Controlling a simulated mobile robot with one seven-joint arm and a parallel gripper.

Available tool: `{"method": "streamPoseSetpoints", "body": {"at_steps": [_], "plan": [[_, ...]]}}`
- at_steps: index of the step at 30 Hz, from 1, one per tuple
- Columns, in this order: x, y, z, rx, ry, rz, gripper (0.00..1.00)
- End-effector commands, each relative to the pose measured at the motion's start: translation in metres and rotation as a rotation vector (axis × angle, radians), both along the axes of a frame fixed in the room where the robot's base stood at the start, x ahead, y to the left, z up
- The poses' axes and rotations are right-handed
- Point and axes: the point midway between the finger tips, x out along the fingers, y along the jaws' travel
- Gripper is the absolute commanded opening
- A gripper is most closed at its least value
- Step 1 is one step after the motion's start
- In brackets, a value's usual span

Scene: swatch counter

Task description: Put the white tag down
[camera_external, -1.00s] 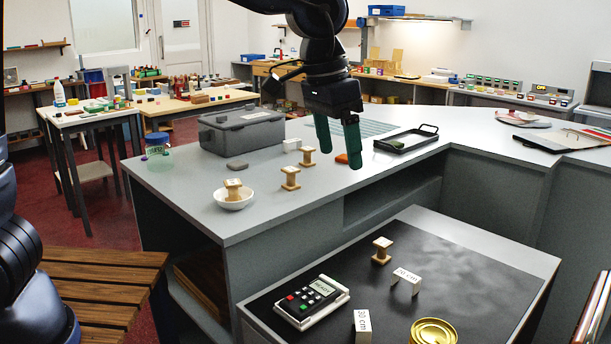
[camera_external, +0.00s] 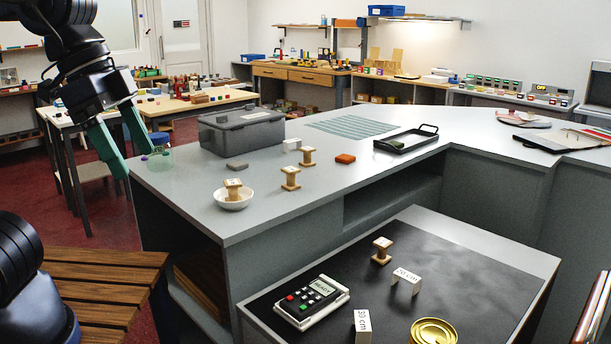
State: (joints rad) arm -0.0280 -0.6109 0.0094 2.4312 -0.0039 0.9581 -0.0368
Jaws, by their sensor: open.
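A small white block (camera_external: 292,145) lies on the grey counter beside the grey lidded box; I cannot tell if it is the white tag. Two white labelled pieces, one marked 20 cm (camera_external: 406,281) and one marked 30 cm (camera_external: 362,327), stand on the dark-topped table at the front. My gripper (camera_external: 137,166) is at the left end of the counter, with its green fingers apart and nothing seen between them. It is close to a clear blue-lidded jar (camera_external: 160,158) in the picture; I cannot tell whether they touch.
A keypad device (camera_external: 311,302) and a gold tin (camera_external: 433,332) are on the front table.

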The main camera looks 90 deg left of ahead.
Motion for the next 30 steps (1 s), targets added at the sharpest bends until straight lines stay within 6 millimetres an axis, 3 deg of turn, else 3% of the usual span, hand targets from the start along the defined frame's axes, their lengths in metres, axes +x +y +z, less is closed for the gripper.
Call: {"method": "streamPoseSetpoints", "body": {"at_steps": [3,9,30], "plan": [[-0.028,-0.006,-0.010,0.010,-0.020,-0.035,0.81],[-0.051,-0.010,-0.021,0.021,-0.036,-0.066,0.81],[-0.054,-0.010,-0.023,0.022,-0.037,-0.070,0.81]]}}
